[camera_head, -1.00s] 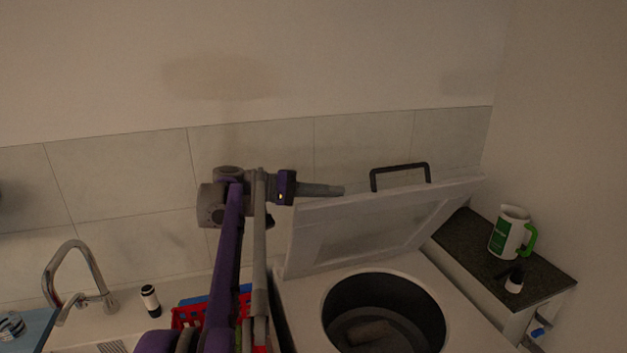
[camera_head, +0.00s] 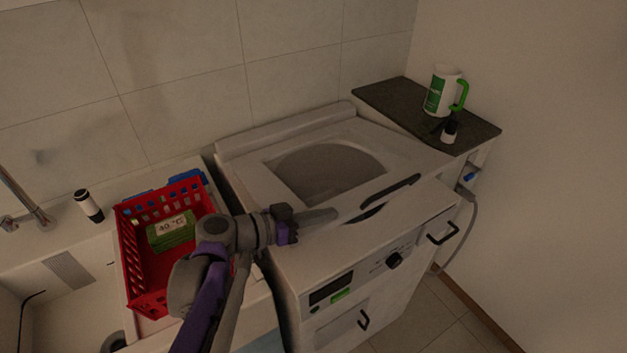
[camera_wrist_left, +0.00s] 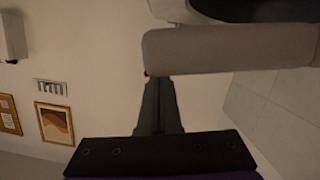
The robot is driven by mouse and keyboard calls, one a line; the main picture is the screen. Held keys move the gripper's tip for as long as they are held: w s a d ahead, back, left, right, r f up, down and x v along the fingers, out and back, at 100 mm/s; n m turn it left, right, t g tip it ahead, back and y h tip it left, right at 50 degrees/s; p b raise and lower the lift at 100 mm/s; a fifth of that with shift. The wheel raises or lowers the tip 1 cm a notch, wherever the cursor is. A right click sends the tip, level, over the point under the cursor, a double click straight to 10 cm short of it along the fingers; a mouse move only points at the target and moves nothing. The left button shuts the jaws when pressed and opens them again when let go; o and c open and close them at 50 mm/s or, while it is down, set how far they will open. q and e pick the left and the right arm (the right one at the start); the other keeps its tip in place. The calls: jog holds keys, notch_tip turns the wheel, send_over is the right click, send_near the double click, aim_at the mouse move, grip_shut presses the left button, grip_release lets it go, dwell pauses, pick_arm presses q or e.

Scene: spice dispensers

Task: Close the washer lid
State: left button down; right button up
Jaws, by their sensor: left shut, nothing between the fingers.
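The washer (camera_head: 290,262) stands in the middle of the head view. Its white lid (camera_head: 235,165) with a greyish window is swung down almost flat over the top, tilted with its front edge slightly raised. A dark sliver of the drum opening shows under that edge. The dark lid handle (camera_head: 390,190) is at the lid's front. My left gripper (camera_head: 335,214) is shut and empty at the lid's front edge, left of the handle. In the left wrist view the shut fingers (camera_wrist_left: 160,95) reach the pale lid edge (camera_wrist_left: 230,48); contact is unclear. My right gripper is out of view.
A red basket (camera_head: 130,250) holding a green "40 °C" item (camera_head: 172,232) stands left of the washer, beside the sink. A white-green jug (camera_head: 438,95) and a small dark-topped bottle (camera_head: 449,133) stand on the dark counter (camera_head: 380,95) at right.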

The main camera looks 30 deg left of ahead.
pick_arm(q)
jog(key=shift+m, duration=0.6)
jog(key=f, duration=0.2)
jog(key=d+f+b, duration=0.1)
jog(key=f, duration=0.1)
jog(key=f+b, duration=0.1)
jog(key=f, duration=0.1)
jog(key=shift+s+d+f, duration=0.15)
jog(key=shift+s, duration=0.1)
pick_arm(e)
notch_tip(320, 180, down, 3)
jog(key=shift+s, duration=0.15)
